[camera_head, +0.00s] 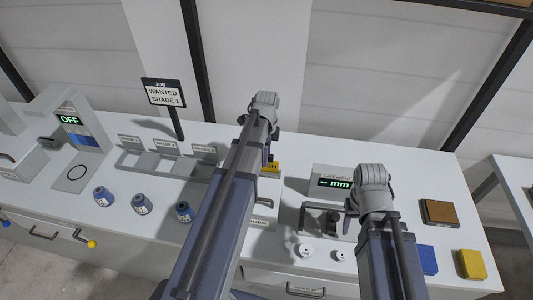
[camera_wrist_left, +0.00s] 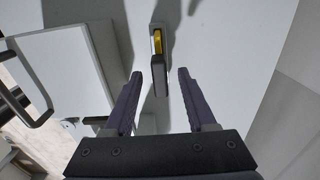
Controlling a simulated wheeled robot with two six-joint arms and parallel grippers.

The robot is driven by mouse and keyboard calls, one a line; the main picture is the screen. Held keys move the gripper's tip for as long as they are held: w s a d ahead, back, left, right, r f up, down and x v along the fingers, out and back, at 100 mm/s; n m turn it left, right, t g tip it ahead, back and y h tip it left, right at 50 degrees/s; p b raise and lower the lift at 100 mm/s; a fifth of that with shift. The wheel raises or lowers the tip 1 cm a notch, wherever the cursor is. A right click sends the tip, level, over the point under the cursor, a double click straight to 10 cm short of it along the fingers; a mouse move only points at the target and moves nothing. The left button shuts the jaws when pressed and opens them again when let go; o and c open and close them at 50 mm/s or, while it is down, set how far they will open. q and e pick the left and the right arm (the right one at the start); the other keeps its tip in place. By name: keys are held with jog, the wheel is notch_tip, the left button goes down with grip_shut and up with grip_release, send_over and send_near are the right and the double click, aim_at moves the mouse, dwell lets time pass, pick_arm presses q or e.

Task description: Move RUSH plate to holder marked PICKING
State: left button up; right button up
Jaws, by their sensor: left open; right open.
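The RUSH plate (camera_head: 271,167) is yellow with partly visible dark lettering; my left arm covers much of it in the head view. In the left wrist view, a yellow piece (camera_wrist_left: 157,42) sits in a slim grey-and-dark holder (camera_wrist_left: 160,78). My left gripper (camera_wrist_left: 160,73) is open, its fingers on either side of the holder's dark near end, with gaps on both sides. A small pale label (camera_head: 259,223) on the table is half hidden by my left arm; I cannot read it surely as PICKING. My right gripper's fingers are hidden behind my right arm.
A display box reading mm (camera_head: 334,184) and a grey fixture (camera_head: 325,219) stand between my arms. Several blue-grey pots (camera_head: 142,204) and a shade rack (camera_head: 165,160) are left. A brown block (camera_head: 439,213), blue block (camera_head: 427,260) and yellow block (camera_head: 471,264) lie right.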

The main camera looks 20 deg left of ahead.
pick_arm(q)
notch_tip(320, 180, up, 8)
jog(key=p, duration=0.8)
jog(key=shift+f, duration=0.15)
dwell(0.5)
jog(key=s+d+f+n+b, duration=0.3)
jog(key=s+d, duration=0.2)
jog(key=d, duration=0.2)
jog(key=s+d+f+n+b, duration=0.4)
jog(key=s+d, duration=0.1)
jog(key=d, duration=0.3)
jog(key=s+d+f+n+y+b, duration=0.1)
jog(key=s+d+f+n+b, duration=0.2)
jog(key=d, duration=0.4)
jog(key=shift+s+d+f+n+b, duration=0.1)
jog(key=shift+s+f+n+b, duration=0.2)
jog(key=shift+s, duration=0.35)
jog(key=shift+s+d+f+n+b, duration=0.1)
jog(key=shift+s+n+b, duration=0.25)
jog(key=shift+s, duration=0.3)
